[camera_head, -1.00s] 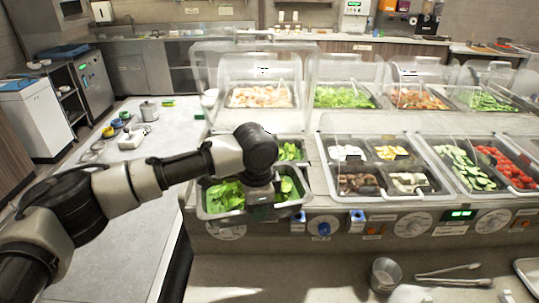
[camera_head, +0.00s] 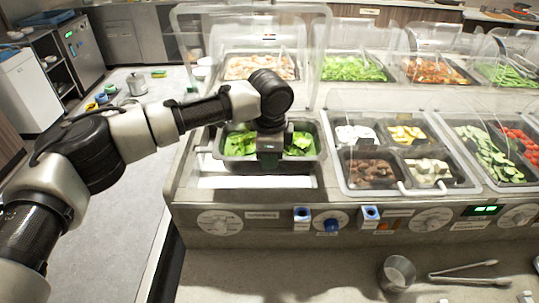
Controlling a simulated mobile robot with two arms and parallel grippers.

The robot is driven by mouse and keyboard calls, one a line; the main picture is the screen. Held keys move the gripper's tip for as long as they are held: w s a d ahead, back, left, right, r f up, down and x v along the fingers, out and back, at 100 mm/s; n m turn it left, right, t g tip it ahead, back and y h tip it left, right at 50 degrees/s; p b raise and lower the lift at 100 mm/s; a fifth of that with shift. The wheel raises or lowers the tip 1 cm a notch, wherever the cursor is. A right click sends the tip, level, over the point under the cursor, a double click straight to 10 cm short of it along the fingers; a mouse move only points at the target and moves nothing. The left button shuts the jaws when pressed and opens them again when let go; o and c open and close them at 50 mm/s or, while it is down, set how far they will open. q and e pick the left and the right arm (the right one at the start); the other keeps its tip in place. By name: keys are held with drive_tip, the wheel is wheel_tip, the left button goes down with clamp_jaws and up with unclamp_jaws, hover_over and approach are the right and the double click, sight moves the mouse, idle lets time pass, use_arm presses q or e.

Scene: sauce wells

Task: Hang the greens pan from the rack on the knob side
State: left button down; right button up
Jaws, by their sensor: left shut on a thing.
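The greens pan (camera_head: 236,164) is a grey metal pan of leafy greens at the left end of the counter, left of the mushroom and egg pans. My left gripper (camera_head: 269,158) reaches in from the left and points down, shut on the pan. The gripper covers the middle of the pan and its greens. A bright white strip (camera_head: 240,183) of the well area shows in front of the pan, on the knob side. I cannot tell whether the pan touches the rack or hangs clear of it. My right gripper is not in view.
A knob panel with dials (camera_head: 219,222) and blue-topped fittings runs along the front. A clear sneeze guard (camera_head: 188,50) stands behind the pan. A divided pan (camera_head: 400,190) is close on the right. A metal cup (camera_head: 397,272) and tongs (camera_head: 468,273) lie on the front ledge.

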sight(269, 189)
use_arm(q)
drive_tip(key=shift+w+f+b, duration=0.2)
drive_tip(key=shift+f+b, duration=0.9)
drive_tip(key=shift+f, duration=1.95)
wheel_tip(269, 189, down, 2)
drive_tip(key=shift+f, duration=0.1)
drive_tip(key=shift+f+b, duration=0.3)
drive_tip(key=shift+f, duration=0.05)
drive_tip(key=shift+s+f, duration=0.1)
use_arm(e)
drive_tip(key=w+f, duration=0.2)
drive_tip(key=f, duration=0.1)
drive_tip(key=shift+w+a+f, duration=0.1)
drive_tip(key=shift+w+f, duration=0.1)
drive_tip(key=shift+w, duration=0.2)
use_arm(q)
drive_tip(key=shift+f, duration=0.2)
